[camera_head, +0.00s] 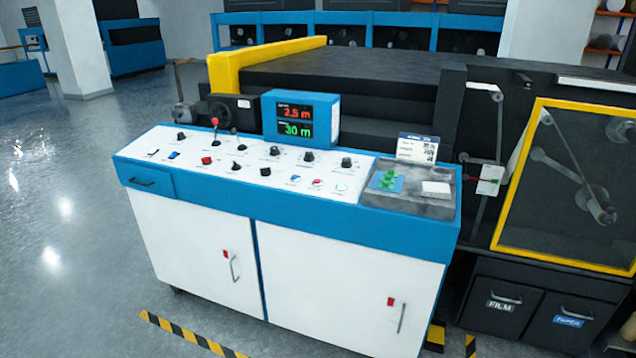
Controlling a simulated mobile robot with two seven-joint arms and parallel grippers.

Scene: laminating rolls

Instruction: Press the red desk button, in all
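The control desk (145,138) is blue and white and stands in the middle of the view, its sloped white top facing me. Several knobs and buttons are set in the top. A small red square switch (207,160) sits left of the middle. A small round red button (317,182) sits in the front row to the right, between a blue-and-white one (295,178) and a pale green-rimmed one (341,187). I cannot tell whether any of them is pressed. Neither of my grippers shows, and nothing covers the desk top.
A red-knobbed lever (215,122) rises at the desk's back left. A display box (328,107) reads 2.5 m and 30 m. A grey tray (411,202) with green and blue pieces lies at the right. A yellow-framed machine guard (507,214) stands farther right. Floor on the left is clear.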

